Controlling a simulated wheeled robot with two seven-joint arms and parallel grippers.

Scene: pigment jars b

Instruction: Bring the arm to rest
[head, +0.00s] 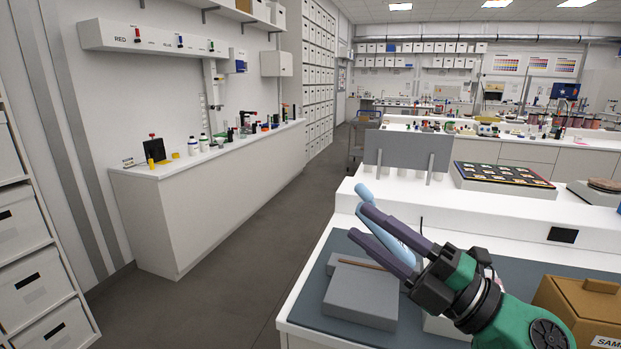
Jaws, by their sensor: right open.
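My right gripper (358,222) reaches in from the lower right on its green and black arm. Its two dark fingers point up and left over the near worktop, and they are apart. A light blue rounded thing (362,192) shows behind and between the fingers. I cannot tell what it is or whether it touches them. My left gripper is not in view.
Below the gripper a grey block (361,296) lies on a dark mat (312,313). A brown box (580,308) stands at the lower right. A grey upright panel (408,150) and a tray of coloured samples (502,177) stand on the raised ledge behind. The aisle floor (235,260) at left is clear.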

